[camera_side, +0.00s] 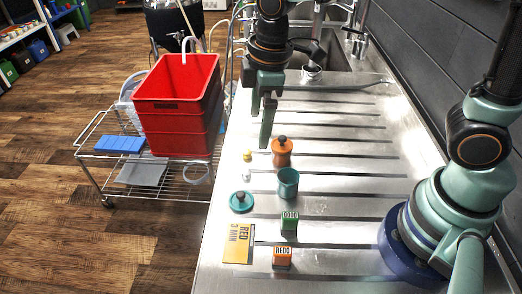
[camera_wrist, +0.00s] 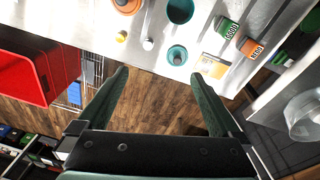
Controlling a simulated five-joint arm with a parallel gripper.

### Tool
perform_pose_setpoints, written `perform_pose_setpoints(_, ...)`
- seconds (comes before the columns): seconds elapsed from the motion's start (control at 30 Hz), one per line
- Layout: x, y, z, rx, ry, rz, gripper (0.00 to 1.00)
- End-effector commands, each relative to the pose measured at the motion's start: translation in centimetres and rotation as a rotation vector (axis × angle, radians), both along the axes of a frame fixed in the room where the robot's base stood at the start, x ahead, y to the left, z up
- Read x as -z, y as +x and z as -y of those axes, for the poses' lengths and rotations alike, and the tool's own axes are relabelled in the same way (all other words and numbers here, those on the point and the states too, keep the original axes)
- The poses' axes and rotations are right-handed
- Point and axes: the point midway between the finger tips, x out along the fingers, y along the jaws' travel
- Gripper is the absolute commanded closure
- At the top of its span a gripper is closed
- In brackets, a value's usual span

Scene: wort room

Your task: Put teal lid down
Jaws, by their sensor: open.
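The teal lid (camera_side: 241,201) with a dark knob lies on the steel counter near its left edge. It also shows in the wrist view (camera_wrist: 177,56), beyond my fingertips. The teal pot (camera_side: 288,184) stands open to its right, apart from the lid. My gripper (camera_side: 265,120) hangs above the counter, behind the lid and pot in the side view. In the wrist view my gripper (camera_wrist: 163,88) has its two fingers wide apart with nothing between them.
An orange pot (camera_side: 282,154) with a dark knob stands behind the teal pot. A yellow piece (camera_side: 247,155) and a white piece (camera_side: 246,175) are near the edge. A green block (camera_side: 289,220), an orange block (camera_side: 282,257) and a yellow card (camera_side: 238,243) lie in front. Red crates (camera_side: 178,95) stand on a cart.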

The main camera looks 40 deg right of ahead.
Motion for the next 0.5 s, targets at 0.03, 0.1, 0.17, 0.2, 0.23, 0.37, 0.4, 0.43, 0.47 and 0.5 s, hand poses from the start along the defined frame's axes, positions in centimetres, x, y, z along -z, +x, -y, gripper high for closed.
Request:
perform_pose_setpoints(0.03,-1.5,-0.1,1.8,0.099,0.023,0.038,0.00)
perform_pose_setpoints(0.1,-2.9,-0.6,3.9,0.236,0.053,0.078,0.00)
perform_pose_setpoints(0.17,-4.0,-1.2,5.6,0.352,0.081,0.114,0.00)
perform_pose_setpoints(0.2,-4.7,-1.6,6.7,0.428,0.100,0.139,0.00)
perform_pose_setpoints(0.23,-5.1,-1.9,7.5,0.486,0.114,0.156,0.00)
perform_pose_setpoints(0.37,-6.5,-3.5,10.6,0.713,0.177,0.228,0.00)
perform_pose_setpoints(0.4,-6.8,-3.9,11.3,0.771,0.195,0.247,0.00)
perform_pose_setpoints(0.43,-6.9,-4.2,11.8,0.811,0.207,0.260,0.00)
perform_pose_setpoints(0.47,-7.1,-4.5,12.3,0.847,0.218,0.272,0.00)
perform_pose_setpoints(0.5,-7.2,-4.8,12.7,0.889,0.231,0.286,0.00)
